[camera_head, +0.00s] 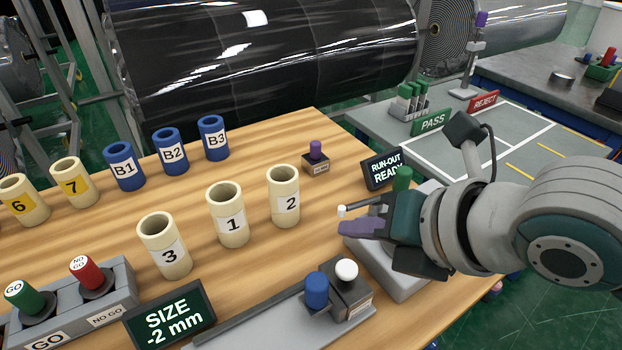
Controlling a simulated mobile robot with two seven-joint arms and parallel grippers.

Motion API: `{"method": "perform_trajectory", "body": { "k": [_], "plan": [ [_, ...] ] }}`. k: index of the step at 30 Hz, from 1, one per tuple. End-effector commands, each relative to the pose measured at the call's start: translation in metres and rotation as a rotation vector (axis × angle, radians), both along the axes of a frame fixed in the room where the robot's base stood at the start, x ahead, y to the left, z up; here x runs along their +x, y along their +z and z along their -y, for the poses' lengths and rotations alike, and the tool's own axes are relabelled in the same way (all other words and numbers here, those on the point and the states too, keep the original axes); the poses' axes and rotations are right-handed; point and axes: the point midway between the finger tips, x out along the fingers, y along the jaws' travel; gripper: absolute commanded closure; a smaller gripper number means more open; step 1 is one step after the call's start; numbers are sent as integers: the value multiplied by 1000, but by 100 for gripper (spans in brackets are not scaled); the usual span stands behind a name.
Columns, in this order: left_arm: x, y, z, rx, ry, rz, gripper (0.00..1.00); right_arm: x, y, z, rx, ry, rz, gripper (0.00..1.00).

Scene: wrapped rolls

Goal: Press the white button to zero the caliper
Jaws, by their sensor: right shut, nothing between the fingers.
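The caliper (265,322) is a grey rail lying along the front of the wooden table. At its right end a dark block carries a white round button (347,269), with a blue knob (316,289) just left of it. A dark display (168,314) beside the rail reads "SIZE -2 mm". My right gripper (360,226) comes in from the right, shut and empty, with purple finger pads. It is beyond and above the white button, apart from it. My left gripper is not in view.
Cream rings 3 (165,247), 1 (228,216) and 2 (284,197) stand mid-table. Blue rings (170,152) stand behind them. A grey fixture (389,272) lies under my right gripper, near a "RUN-OUT READY" display (385,168). GO and NO GO gauges (87,273) are at left.

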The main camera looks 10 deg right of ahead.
Motion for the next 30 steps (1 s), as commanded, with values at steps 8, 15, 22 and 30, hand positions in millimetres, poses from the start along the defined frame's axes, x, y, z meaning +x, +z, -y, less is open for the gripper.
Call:
{"method": "perform_trajectory", "body": {
  "k": [8,15,22,30],
  "plan": [
    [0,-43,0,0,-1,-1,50,0,-43,0,-1,1,-1,100],
    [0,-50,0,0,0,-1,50,0,-53,0,0,0,0,100],
    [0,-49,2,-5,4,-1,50,0,-53,0,0,0,0,100],
    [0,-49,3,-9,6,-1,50,0,-53,0,0,0,0,100]
  ]
}}
